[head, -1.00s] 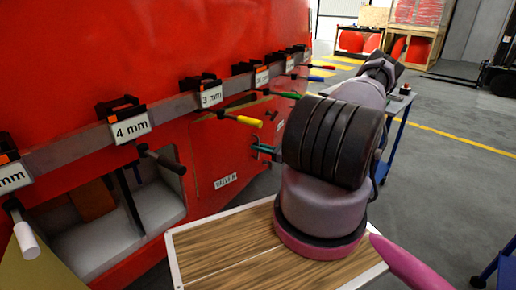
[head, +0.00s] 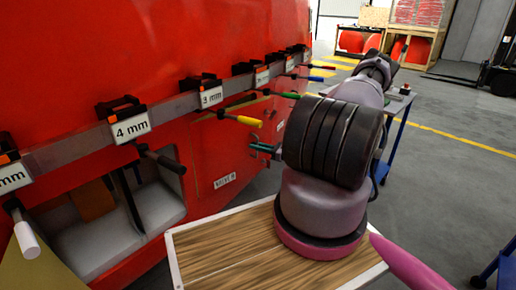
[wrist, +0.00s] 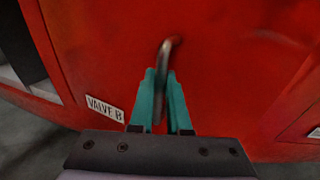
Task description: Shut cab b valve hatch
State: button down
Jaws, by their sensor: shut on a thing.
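The valve B hatch (head: 212,158) is a red panel in the red train side, with a "VALVE B" label that also shows in the wrist view (wrist: 104,108). It looks nearly flush with the body in the head view; I cannot tell if a small gap is left. Its bent metal handle (wrist: 167,52) stands out from the panel in the wrist view. My gripper (wrist: 162,98) has its teal fingers shut around the handle's lower part. In the head view my gripper (head: 264,149) shows at the hatch's right side, partly hidden by my arm.
Clamps with gap labels such as "4 mm" (head: 131,128) line a grey rail above the hatch, with handles sticking out, including a yellow one (head: 249,121). An open compartment (head: 115,225) lies left of the hatch. A blue trolley (head: 395,130) stands behind my arm.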

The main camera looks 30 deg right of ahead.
aim_at(247, 140)
jog(key=w, duration=0.2)
jog(key=w+a+n+g+y, duration=0.1)
jog(key=w, duration=0.1)
jog(key=w+n+g+y, duration=0.1)
jog(key=w, duration=0.1)
jog(key=shift+w+a, duration=0.2)
jog(key=shift+a, duration=0.1)
jog(key=shift+w+a, duration=0.1)
jog(key=shift+w, duration=0.2)
jog(key=c, duration=1.2)
grip_release()
jog(key=shift+w, duration=0.1)
jog(key=shift+a, duration=0.1)
jog(key=v, duration=1.1)
